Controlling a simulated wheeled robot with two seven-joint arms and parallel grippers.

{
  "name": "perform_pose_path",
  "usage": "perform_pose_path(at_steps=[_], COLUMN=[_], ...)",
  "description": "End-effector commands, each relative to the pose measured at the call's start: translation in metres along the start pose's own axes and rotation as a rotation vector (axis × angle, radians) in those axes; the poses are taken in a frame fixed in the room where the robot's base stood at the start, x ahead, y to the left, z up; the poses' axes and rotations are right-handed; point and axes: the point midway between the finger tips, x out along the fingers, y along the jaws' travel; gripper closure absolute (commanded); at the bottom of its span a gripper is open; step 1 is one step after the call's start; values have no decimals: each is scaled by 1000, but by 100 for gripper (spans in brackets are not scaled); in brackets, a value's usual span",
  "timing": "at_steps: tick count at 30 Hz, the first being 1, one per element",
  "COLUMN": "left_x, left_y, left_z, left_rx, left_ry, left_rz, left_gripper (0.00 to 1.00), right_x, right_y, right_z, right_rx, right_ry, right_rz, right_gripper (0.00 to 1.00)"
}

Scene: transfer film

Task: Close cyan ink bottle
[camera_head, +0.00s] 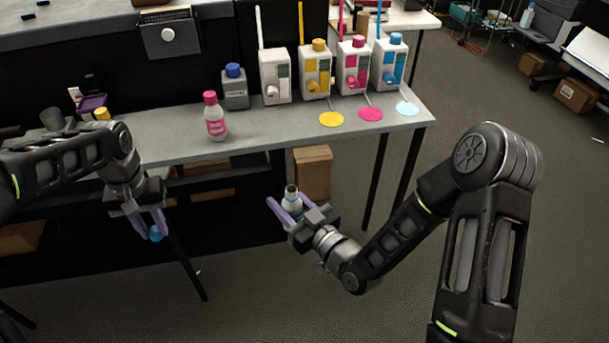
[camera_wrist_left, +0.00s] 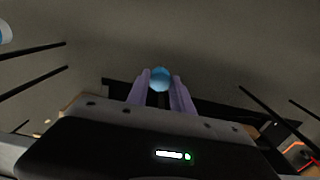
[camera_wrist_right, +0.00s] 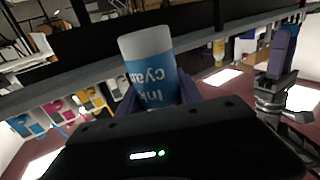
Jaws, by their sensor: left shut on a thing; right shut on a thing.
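My left gripper (camera_head: 149,224) is shut on a blue cap (camera_head: 155,233), low in front of the table. The cap also shows between the fingers in the left wrist view (camera_wrist_left: 160,79). My right gripper (camera_head: 296,208) is shut on the cyan ink bottle (camera_head: 292,200), whose open neck points up in the head view. In the right wrist view the bottle (camera_wrist_right: 152,70) shows a blue label reading "Ink cyan". The cap and bottle are well apart, with the cap to the left of and lower than the bottle in the head view.
The grey table (camera_head: 270,127) holds a pink-capped bottle (camera_head: 215,118), a blue-capped grey bottle (camera_head: 234,88) and a row of ink tanks. Yellow (camera_head: 331,119), magenta (camera_head: 370,114) and cyan (camera_head: 407,109) discs lie by its right end. A cardboard box (camera_head: 312,172) stands beneath.

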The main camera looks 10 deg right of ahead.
Motion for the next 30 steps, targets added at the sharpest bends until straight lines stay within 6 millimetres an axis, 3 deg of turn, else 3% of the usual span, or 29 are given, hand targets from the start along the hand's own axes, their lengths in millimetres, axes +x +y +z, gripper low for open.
perform_pose_path(at_steps=[3, 10, 24, 30], left_x=[0, 0, 0, -4], left_y=[0, 0, 1, 19], left_z=[0, 0, 0, -1], left_rx=[0, 0, 2, 40], left_ry=[0, 0, 0, 1], left_rz=[0, 0, 0, 0], left_gripper=[100, 100, 100, 100], right_x=[-4, -10, -11, -11], right_y=[-29, -63, -68, -68], right_z=[11, 23, 25, 25], right_rx=[2, 1, 0, 0], right_ry=[0, 1, 1, 1], right_rz=[-108, -237, -259, -258], right_gripper=[100, 100, 100, 100])
